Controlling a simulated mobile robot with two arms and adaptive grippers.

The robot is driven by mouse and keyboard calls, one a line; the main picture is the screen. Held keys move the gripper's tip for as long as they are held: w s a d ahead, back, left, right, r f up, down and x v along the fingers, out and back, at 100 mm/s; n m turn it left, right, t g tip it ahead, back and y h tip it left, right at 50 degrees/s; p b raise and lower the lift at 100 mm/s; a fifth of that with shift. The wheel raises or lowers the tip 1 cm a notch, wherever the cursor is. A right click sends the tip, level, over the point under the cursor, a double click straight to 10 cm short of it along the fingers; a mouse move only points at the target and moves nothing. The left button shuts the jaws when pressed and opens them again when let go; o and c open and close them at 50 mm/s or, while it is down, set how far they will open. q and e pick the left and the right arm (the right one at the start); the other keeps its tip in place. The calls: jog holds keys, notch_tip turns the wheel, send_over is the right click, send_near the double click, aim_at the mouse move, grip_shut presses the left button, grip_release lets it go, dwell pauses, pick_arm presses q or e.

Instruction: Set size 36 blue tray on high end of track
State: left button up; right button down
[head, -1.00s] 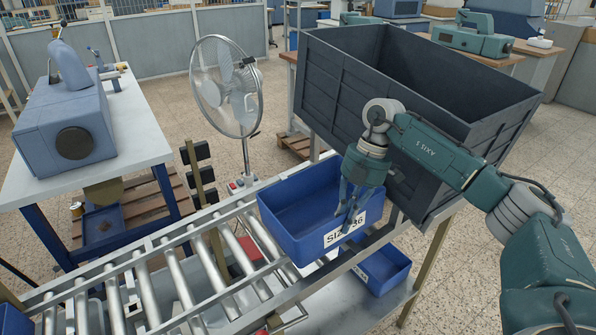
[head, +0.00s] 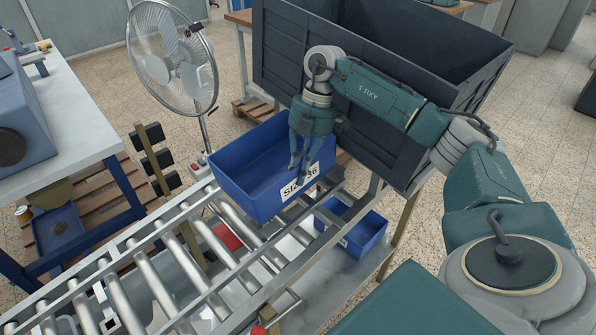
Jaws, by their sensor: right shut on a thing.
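The blue tray (head: 250,190) marked "SIZE 36" is empty and sits at the far right end of the roller track (head: 165,265), beside the dark crate. I cannot tell whether its base rests fully on the rollers. My right gripper (head: 302,172) is shut on the tray's front wall, just above and partly over the label (head: 298,183), hiding some of its letters. My left gripper is not in view.
A large dark crate (head: 340,110) stands behind the tray. A second blue tray (head: 357,236) lies on the shelf below the track. A fan (head: 173,58) stands behind the track. A machine table (head: 60,135) is at left.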

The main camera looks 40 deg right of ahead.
aim_at(300, 193)
jog(key=shift+w+r, duration=0.1)
jog(key=shift+r, duration=0.1)
jog(key=shift+d+f+b, duration=0.2)
jog(key=shift+f+b, duration=0.4)
jog(key=shift+f, duration=1.1)
jog(key=shift+d+f+b, duration=0.15)
jog(key=shift+f+b, duration=0.4)
jog(key=shift+f, duration=1.1)
